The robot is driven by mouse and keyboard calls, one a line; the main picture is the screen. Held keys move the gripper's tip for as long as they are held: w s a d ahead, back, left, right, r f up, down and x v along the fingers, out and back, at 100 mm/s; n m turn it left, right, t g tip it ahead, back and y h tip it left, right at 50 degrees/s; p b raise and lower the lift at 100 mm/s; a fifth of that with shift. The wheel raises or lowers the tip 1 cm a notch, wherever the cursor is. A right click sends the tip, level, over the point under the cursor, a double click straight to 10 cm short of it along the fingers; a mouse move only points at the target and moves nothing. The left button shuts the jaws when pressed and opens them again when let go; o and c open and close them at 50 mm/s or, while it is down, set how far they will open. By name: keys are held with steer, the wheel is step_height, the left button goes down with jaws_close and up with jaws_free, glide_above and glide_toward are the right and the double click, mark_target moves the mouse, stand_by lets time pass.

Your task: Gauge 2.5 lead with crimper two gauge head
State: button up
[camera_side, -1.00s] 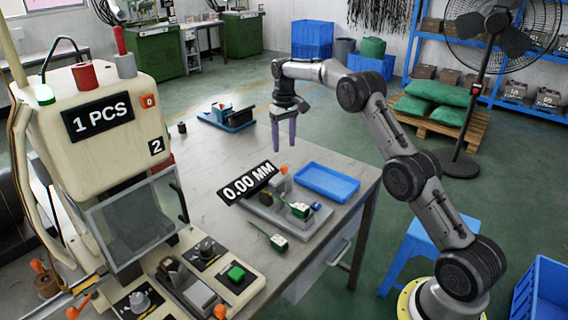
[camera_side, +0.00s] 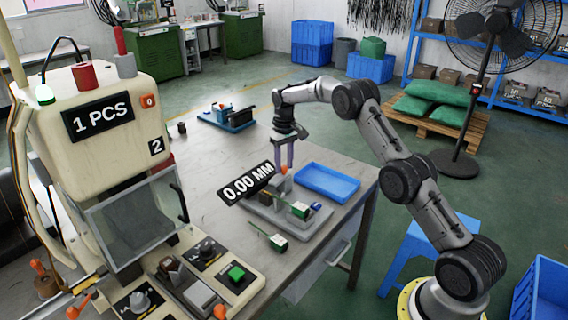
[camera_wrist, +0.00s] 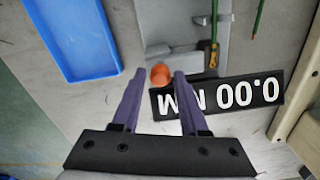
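The gauge (camera_side: 285,222) is a grey fixture on the bench, with a black sign (camera_side: 246,184) reading 0.00 MM and an orange knob (camera_wrist: 160,74). My gripper (camera_side: 285,165) points down at the gauge's orange end. In the wrist view its purple fingers (camera_wrist: 158,74) are apart, with the knob showing between their tips; contact cannot be told. The crimper (camera_side: 110,130) marked 2 stands at left, its sign reading 1 PCS.
An empty-looking blue tray (camera_side: 328,183) lies just right of the gauge, close to my gripper. A blue fixture (camera_side: 226,119) stands at the bench's far end. The crimper's control panel (camera_side: 215,270) has knobs and a green button.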

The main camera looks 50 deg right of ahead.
jaws_close()
steer(key=shift+r, duration=0.1)
stand_by(1.0)
